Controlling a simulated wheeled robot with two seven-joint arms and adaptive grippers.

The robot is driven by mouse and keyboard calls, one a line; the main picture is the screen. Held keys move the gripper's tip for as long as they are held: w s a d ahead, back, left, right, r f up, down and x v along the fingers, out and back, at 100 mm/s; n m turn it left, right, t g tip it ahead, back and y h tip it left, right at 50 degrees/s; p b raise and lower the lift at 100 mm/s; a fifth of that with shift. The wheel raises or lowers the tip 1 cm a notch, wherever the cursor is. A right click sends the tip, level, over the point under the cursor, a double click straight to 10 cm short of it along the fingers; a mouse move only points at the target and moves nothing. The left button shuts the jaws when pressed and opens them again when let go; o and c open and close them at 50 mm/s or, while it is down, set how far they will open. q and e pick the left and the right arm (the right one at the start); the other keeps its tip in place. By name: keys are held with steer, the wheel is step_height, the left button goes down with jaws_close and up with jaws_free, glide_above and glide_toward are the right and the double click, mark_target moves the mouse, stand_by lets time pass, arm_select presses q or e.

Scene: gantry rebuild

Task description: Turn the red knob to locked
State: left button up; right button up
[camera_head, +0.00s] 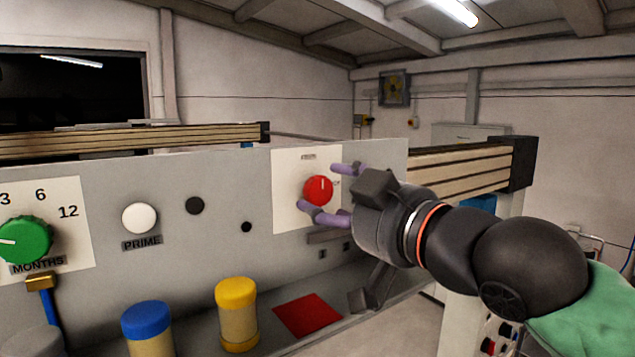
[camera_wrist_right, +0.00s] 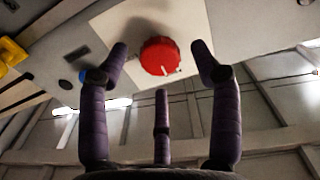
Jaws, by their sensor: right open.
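The red knob (camera_head: 319,190) sits on a white plate (camera_head: 290,205) on the upright grey panel. A white line on its face points up in the head view. A small label is above it, too small to read. The knob also shows in the right wrist view (camera_wrist_right: 160,57), between and beyond the fingertips. My right gripper (camera_head: 330,187) is open, with purple fingers above and below the knob in the head view. A gap shows between fingers and knob in the right wrist view (camera_wrist_right: 160,60). My left gripper is not in view.
The panel also carries a green MONTHS knob (camera_head: 24,240), a white PRIME button (camera_head: 140,218) and dark round parts. Below stand a blue-capped (camera_head: 146,318) and a yellow-capped cylinder (camera_head: 237,293), beside a red square (camera_head: 308,315).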

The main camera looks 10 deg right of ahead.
mark_target(322, 193)
steer(key=shift+p+x, duration=0.5)
steer(key=shift+x, duration=0.75)
steer(key=shift+w+a, duration=0.15)
steer(key=shift+w, duration=0.45)
steer(key=shift+s, duration=0.2)
steer(key=c, duration=1.1)
